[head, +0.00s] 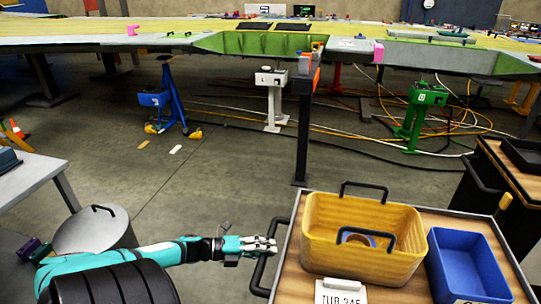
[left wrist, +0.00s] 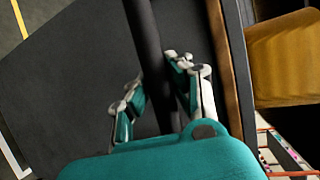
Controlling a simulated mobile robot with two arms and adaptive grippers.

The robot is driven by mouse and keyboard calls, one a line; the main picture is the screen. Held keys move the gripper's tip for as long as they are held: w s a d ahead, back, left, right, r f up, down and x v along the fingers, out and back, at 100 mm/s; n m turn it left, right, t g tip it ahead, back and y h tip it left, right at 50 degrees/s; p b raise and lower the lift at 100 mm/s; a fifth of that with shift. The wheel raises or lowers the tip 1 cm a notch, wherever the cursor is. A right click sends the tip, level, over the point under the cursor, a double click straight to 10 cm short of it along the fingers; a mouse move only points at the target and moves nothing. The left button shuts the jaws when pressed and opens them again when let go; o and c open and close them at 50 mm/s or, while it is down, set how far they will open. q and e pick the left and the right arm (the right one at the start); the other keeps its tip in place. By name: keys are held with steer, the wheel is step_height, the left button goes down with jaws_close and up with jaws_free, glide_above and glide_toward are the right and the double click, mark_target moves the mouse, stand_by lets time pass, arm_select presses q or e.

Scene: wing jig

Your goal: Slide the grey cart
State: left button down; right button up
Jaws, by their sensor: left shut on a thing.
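The cart (head: 292,274) has a wooden top with a grey rim and stands at the lower right of the head view. Its black bar handle (head: 262,274) sticks out on its left side. My left gripper (head: 262,246) reaches in from the left and is shut on this handle. In the left wrist view the dark handle bar (left wrist: 147,40) runs between the two fingers of the gripper (left wrist: 155,85), with the cart's wooden edge (left wrist: 222,60) just to the right. My right gripper is in neither view.
A yellow tub (head: 345,275) and a blue tray (head: 462,262) sit on the cart. A darker cabinet (head: 505,195) stands close on its right. A grey drum (head: 95,232) and table (head: 35,190) are at left. Cables cross the floor under the wing; open floor (head: 200,190) lies ahead-left.

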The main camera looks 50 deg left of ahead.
arm_select(q)
steer(key=shift+s+a+f, duration=0.1)
steer(key=shift+a+f, duration=0.05)
steer(key=shift+a, duration=0.05)
steer(key=c, duration=1.1)
jaws_free()
steer(key=shift+s+a, duration=0.15)
steer(key=shift+a, duration=0.05)
steer(key=shift+d, duration=0.1)
steer(key=v, duration=1.2)
